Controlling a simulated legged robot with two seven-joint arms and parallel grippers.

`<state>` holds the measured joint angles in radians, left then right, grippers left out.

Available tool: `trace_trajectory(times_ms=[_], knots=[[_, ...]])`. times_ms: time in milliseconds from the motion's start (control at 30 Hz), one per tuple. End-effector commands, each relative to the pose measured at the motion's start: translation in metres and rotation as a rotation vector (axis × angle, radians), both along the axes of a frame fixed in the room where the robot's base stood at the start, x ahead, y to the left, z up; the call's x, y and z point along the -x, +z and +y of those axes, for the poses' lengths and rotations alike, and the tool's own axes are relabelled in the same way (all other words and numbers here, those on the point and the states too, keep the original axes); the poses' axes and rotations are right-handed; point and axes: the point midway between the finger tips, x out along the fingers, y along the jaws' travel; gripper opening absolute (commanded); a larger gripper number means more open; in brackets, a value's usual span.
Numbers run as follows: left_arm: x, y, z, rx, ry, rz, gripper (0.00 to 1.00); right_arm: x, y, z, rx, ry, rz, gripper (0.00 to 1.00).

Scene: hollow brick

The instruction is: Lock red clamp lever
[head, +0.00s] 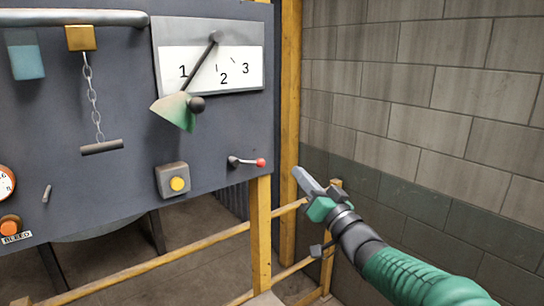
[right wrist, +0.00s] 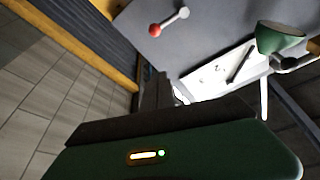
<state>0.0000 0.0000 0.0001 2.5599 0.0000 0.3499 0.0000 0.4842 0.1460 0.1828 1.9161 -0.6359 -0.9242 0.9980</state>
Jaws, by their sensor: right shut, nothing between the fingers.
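The red clamp lever (head: 247,161) is a small metal lever with a red knob, near the lower right corner of the dark panel. It lies nearly level, knob to the right. In the right wrist view the lever (right wrist: 170,22) shows at the top, with its red knob at the left end. My right gripper (head: 300,174) is shut and empty, to the right of and slightly below the knob, apart from it. My left gripper is in neither view.
The dark panel (head: 120,185) also carries a yellow button box (head: 173,181), a numbered dial (head: 210,68) with a pointer, a chain (head: 93,95) with a bar, and an orange button (head: 11,224). Yellow posts (head: 289,110) and a block wall (head: 430,100) stand at right.

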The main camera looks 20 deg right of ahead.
Motion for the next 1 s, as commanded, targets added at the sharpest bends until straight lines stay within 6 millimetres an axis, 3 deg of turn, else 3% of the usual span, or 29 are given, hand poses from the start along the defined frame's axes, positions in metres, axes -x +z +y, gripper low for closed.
trace_trajectory(times_ms=[367,467,867,1000], knots=[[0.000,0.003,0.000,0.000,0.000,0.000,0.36,-0.004,0.002,0.001,-0.002,0.003,-0.001,0.00],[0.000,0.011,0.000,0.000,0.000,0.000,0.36,-0.016,0.008,0.003,-0.004,0.004,0.000,0.00],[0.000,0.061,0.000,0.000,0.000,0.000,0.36,-0.095,0.036,0.021,-0.003,0.003,0.000,0.00],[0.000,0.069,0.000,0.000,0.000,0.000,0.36,-0.104,0.014,0.033,-0.004,0.004,0.003,0.00]])
